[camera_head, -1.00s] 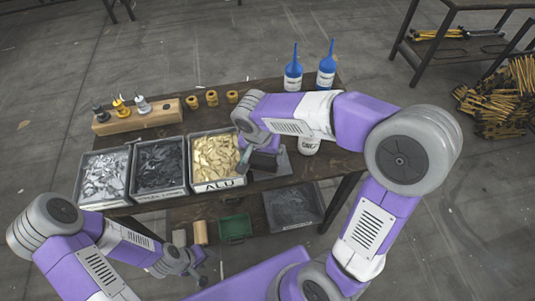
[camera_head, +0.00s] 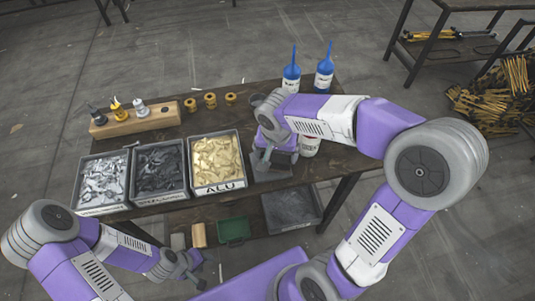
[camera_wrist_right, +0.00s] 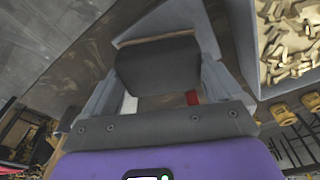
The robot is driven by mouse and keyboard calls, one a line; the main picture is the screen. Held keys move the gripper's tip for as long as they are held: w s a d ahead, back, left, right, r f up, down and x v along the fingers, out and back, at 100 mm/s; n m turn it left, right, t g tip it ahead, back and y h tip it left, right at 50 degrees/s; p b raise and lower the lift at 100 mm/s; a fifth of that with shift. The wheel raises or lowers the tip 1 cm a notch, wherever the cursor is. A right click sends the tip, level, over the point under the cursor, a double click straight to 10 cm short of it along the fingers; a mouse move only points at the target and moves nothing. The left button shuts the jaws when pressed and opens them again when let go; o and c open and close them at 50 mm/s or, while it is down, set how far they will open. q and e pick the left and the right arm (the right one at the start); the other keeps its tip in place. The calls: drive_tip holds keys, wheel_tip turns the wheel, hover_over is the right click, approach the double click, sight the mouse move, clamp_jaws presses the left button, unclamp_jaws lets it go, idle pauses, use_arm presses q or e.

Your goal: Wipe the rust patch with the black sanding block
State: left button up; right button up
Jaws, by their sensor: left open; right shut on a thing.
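The black sanding block (camera_wrist_right: 158,66) is between the fingers of my right gripper (camera_wrist_right: 160,82), which is shut on it. In the head view my right gripper (camera_head: 270,160) and the block (camera_head: 284,157) are at the table's front, right of the ALU bin. A flat grey plate (camera_wrist_right: 205,32) shows around the block in the right wrist view. I cannot make out the rust patch; the block and gripper cover much of the plate. Whether the block touches the plate is unclear. My left gripper (camera_head: 190,272) is open and empty, low in front of the table.
The ALU bin (camera_head: 219,187) and two more bins of metal pieces stand left of my right gripper. A white can (camera_head: 310,146) is close on its right. Two blue bottles (camera_head: 291,70) and a wooden block with tools (camera_head: 135,122) stand farther back.

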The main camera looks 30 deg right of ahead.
drive_tip(key=shift+d, duration=0.2)
drive_tip(key=shift+r+p, duration=2.35)
drive_tip(key=shift+r, duration=0.7)
wheel_tip(320, 180, up, 3)
drive_tip(key=shift+f+p, duration=0.1)
drive_tip(key=shift+p, duration=1.1)
